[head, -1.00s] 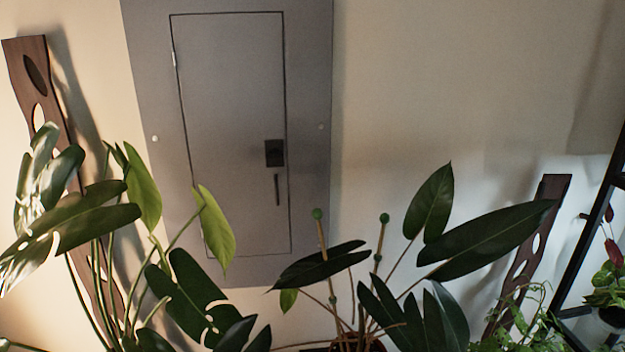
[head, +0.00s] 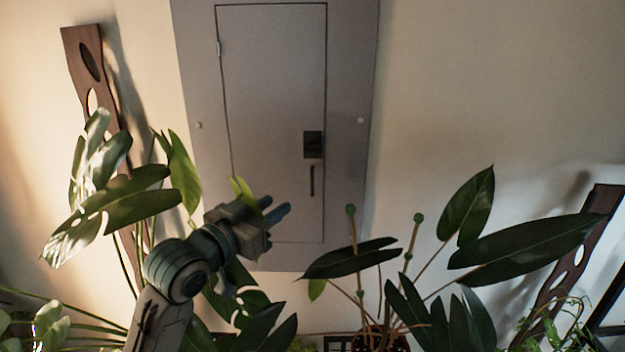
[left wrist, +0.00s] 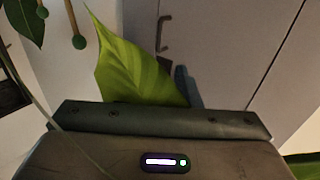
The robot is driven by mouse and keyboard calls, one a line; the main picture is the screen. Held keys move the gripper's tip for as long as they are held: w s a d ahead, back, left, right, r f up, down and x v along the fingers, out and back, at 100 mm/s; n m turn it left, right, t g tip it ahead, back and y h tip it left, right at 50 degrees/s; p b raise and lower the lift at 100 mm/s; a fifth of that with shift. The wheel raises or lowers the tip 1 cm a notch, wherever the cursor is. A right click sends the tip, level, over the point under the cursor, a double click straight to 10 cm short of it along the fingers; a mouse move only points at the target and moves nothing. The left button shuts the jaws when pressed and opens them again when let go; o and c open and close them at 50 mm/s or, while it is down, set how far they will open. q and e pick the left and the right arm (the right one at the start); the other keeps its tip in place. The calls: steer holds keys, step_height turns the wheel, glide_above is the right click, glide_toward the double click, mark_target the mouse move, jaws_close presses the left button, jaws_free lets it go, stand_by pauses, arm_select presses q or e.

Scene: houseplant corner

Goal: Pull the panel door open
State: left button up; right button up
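The grey panel door (head: 270,90) sits flush and shut in its grey wall frame (head: 350,200). It has a dark square latch (head: 313,145) and a thin dark upright handle (head: 312,180) near its right edge. My left gripper (head: 279,208) is in front of the door's lower part, left of and below the handle, and apart from it. Its fingers point right; how far apart they are is unclear. In the left wrist view, the handle (left wrist: 163,34) shows beyond a green leaf (left wrist: 135,72) that hides most of the fingers. My right gripper is out of view.
Large plant leaves (head: 130,200) crowd the left, close around my left arm. A potted plant with dark leaves (head: 525,240) and green-topped stakes (head: 351,210) stands at lower right. Wooden boards (head: 83,60) lean on the wall. The wall right of the panel is clear.

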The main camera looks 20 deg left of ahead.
mark_target(311, 179)
arm_select(q)
steer(key=p+x, duration=0.1)
steer(key=x, duration=0.2)
steer(key=p+x, duration=0.1)
steer(key=x, duration=0.2)
steer(key=r+p+x, duration=0.1)
steer(key=x, duration=0.3)
steer(key=shift+s+d+p, duration=0.1)
steer(key=shift+d+p, duration=0.1)
steer(key=shift+p, duration=0.2)
steer(key=shift+w+f, duration=0.1)
steer(key=shift+w, duration=0.35)
steer(key=shift+d, duration=0.1)
jaws_close()
